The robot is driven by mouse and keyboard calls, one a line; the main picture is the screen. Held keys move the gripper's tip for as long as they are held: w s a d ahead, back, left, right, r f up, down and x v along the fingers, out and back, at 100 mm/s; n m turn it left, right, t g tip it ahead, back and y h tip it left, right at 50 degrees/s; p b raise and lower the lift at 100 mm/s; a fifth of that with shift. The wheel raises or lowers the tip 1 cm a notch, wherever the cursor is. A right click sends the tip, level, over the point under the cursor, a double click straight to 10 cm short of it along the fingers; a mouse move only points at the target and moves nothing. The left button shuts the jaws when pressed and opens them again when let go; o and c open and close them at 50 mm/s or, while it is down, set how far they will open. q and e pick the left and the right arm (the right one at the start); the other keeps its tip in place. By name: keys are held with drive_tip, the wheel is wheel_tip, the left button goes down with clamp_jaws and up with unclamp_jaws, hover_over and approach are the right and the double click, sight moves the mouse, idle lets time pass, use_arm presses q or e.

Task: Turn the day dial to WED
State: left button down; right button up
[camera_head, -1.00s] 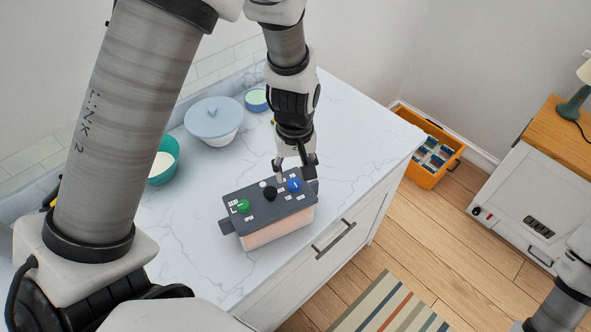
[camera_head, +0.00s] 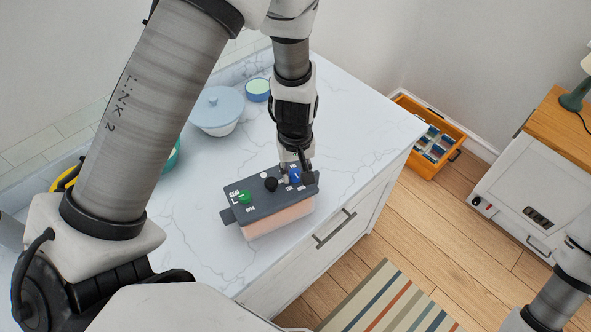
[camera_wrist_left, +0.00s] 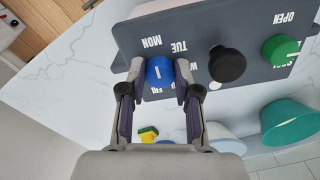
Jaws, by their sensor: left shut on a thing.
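The day dial is a blue knob (camera_head: 295,176) at the right end of a dark grey panel (camera_head: 258,198) on a container with a pinkish lower part. In the left wrist view the blue knob (camera_wrist_left: 159,73) carries a short white mark, and MON, TUE, a partly hidden W label and FRI stand around it. I cannot tell exactly which label the mark points to. My left gripper (camera_head: 298,172) comes down from above, its fingers shut on the knob's two sides. A black knob (camera_wrist_left: 226,64) and a green knob (camera_wrist_left: 280,50) sit beside it. My right gripper is out of view.
The container stands near the front edge of a white marble counter (camera_head: 185,240). A lidded blue bowl (camera_head: 216,110), a small green-topped bowl (camera_head: 257,88) and a teal bowl (camera_wrist_left: 290,122) stand behind it. An orange crate (camera_head: 430,140) is on the floor to the right.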

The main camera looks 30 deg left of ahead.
use_arm(q)
drive_tip(key=shift+f, duration=0.1)
drive_tip(key=m+b, duration=0.2)
drive_tip(key=m, duration=0.1)
drive_tip(key=shift+a+f+m, duration=0.1)
drive_tip(key=shift+m, duration=0.3)
drive_tip(key=m+b, duration=0.2)
drive_tip(key=m, duration=0.3)
drive_tip(key=shift+a+b, duration=0.1)
drive_tip(key=shift+b, duration=0.25)
drive_tip(key=m+b, duration=0.1)
drive_tip(key=m, duration=0.5)
drive_tip(key=shift+a+b, duration=0.1)
drive_tip(key=shift+b, duration=0.3)
drive_tip(key=m+b, duration=0.1)
drive_tip(key=m, duration=0.3)
drive_tip(key=shift+m, duration=0.4)
drive_tip(key=c, duration=1)
unclamp_jaws()
drive_tip(key=shift+o, duration=0.9)
drive_tip(key=shift+w, duration=0.1)
